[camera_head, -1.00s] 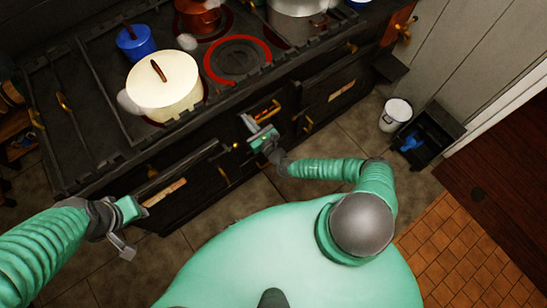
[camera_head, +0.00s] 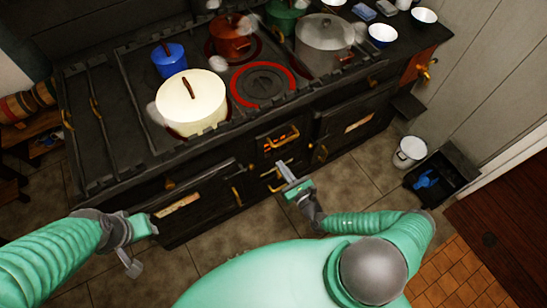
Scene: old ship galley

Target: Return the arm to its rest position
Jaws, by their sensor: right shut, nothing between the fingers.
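My right gripper (camera_head: 284,172) is shut and empty. It is in front of the black stove (camera_head: 330,95), below the small firebox opening (camera_head: 277,143) with an orange glow and a brass handle. I cannot tell whether its fingertips touch the stove front. My right arm (camera_head: 375,224) bends in from the lower right. My left arm (camera_head: 45,258) comes in from the left, and its gripper (camera_head: 140,248) is near the stove's lower left front. Its fingers are too unclear to tell if they are open or shut.
On the stove stand a cream pot (camera_head: 190,103), blue pot (camera_head: 170,60), red pot (camera_head: 229,38) and grey pot (camera_head: 325,42). A red-ringed burner (camera_head: 263,85) is bare. A white bucket (camera_head: 410,152) and black bin (camera_head: 441,175) stand right. Tiled floor (camera_head: 365,180) is clear between.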

